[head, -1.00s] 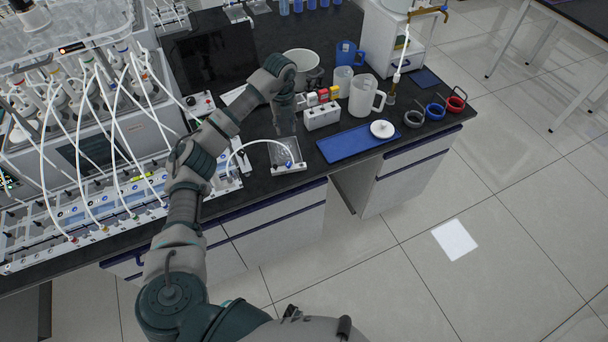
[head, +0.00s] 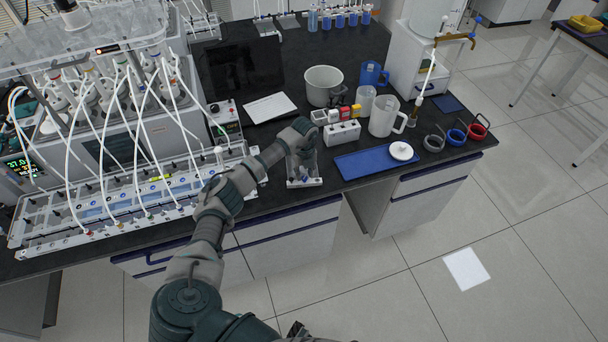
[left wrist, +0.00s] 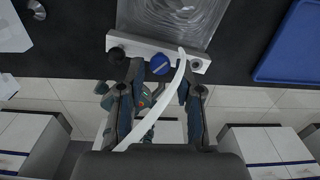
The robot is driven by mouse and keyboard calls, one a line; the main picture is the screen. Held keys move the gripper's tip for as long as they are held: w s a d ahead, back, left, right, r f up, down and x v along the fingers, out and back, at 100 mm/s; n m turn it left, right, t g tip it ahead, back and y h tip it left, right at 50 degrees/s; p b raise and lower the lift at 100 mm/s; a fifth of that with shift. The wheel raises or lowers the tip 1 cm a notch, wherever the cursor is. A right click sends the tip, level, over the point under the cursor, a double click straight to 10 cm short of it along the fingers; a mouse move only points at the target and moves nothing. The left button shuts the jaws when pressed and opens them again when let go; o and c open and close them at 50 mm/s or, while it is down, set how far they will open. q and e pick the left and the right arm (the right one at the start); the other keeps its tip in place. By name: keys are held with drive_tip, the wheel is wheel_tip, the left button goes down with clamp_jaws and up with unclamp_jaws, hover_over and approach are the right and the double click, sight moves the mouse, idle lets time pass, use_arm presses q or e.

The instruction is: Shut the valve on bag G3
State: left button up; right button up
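A clear gas bag (left wrist: 172,18) lies flat near the counter's front edge, with a white bar (left wrist: 185,58) along its near side. The bar carries a blue valve knob (left wrist: 160,65) and a black fitting (left wrist: 116,54). A white tube (left wrist: 166,105) curves past the blue knob and between my fingers. My left gripper (left wrist: 161,80) is open, its fingertips on either side of the blue knob; contact is unclear. In the head view, my left gripper (head: 304,166) covers much of the bag, whose white bar (head: 305,184) shows. No G3 label is readable.
A blue tray (head: 362,164) with a white lid lies right of the bag. The tubed rack (head: 130,205) fills the left side.

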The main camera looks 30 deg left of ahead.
use_arm(q)
drive_tip(key=shift+d+f, duration=0.15)
drive_tip(key=shift+f, duration=0.5)
use_arm(e)
drive_tip(key=shift+s+d, duration=0.1)
drive_tip(key=shift+d, duration=0.25)
use_arm(q)
drive_tip(key=shift+a+f, duration=0.1)
drive_tip(key=shift+a, duration=0.15)
clamp_jaws()
use_arm(e)
drive_tip(key=shift+a, duration=0.2)
